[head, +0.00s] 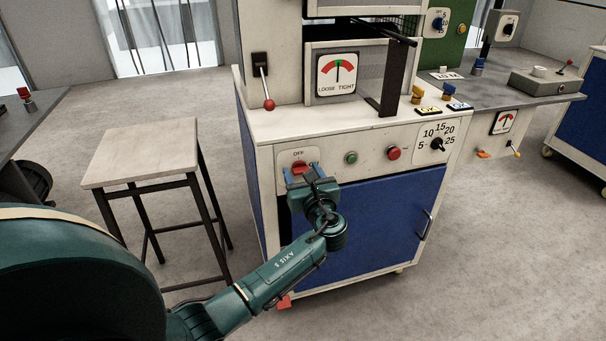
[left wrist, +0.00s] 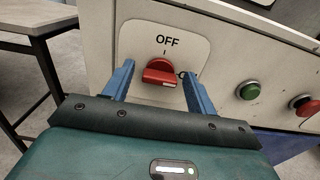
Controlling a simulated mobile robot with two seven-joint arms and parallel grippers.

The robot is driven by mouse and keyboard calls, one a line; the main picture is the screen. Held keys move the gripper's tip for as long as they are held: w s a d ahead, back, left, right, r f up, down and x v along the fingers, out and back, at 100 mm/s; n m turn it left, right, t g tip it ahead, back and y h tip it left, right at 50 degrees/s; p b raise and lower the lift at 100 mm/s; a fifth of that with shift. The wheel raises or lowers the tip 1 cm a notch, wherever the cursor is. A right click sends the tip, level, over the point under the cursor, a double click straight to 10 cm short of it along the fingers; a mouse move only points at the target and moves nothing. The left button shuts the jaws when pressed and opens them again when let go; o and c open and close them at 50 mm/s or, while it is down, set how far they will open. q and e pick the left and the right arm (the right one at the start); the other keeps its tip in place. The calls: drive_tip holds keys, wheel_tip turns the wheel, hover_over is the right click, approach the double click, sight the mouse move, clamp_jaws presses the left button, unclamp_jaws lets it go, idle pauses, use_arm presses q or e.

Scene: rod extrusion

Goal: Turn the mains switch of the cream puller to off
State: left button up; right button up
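The mains switch (left wrist: 160,72) is a red rotary knob on a white plate marked OFF, on the front of the cream puller (head: 330,130). In the left wrist view its handle lies roughly sideways, with the OFF mark above it. It also shows in the head view (head: 299,168), partly covered by my gripper. My left gripper (head: 302,170) is at the plate with its blue fingers apart, one on each side of the knob. In the left wrist view (left wrist: 158,78) gaps show between fingers and knob. My right gripper is in neither view.
A green button (head: 351,158), a red button (head: 393,153) and a black dial (head: 437,144) sit right of the switch. A red-knobbed lever (head: 268,103) is above. A stool (head: 140,153) stands left of the machine, and a grey bench (head: 510,90) stands at the right.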

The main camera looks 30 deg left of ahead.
use_arm(q)
drive_tip(key=c, duration=0.9)
